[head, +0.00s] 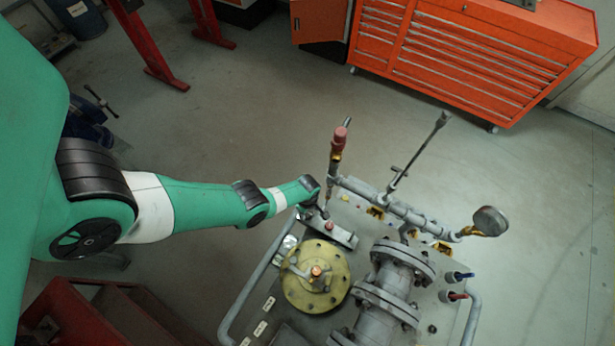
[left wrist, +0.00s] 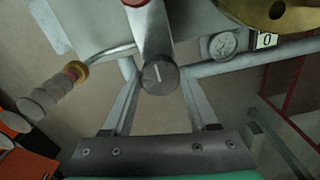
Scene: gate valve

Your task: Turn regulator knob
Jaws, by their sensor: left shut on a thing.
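The regulator knob (left wrist: 158,79) is a dark grey round knob with a pale line on its face, seen in the left wrist view. My left gripper (left wrist: 158,85) has a finger on each side of it and is shut on it. The pale line stands close to upright in that view. In the head view, my left gripper (head: 324,211) reaches the upper left corner of the valve rig (head: 345,200), and the knob is hidden there. My right gripper is not in view.
A yellow flange (head: 316,277) and grey flanged pipes (head: 385,300) sit close to the gripper. A red-capped fitting (head: 340,140) and a slanted rod (head: 420,147) rise nearby. A small gauge (left wrist: 222,45) is beside the knob. An orange cabinet (head: 470,55) stands behind open floor.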

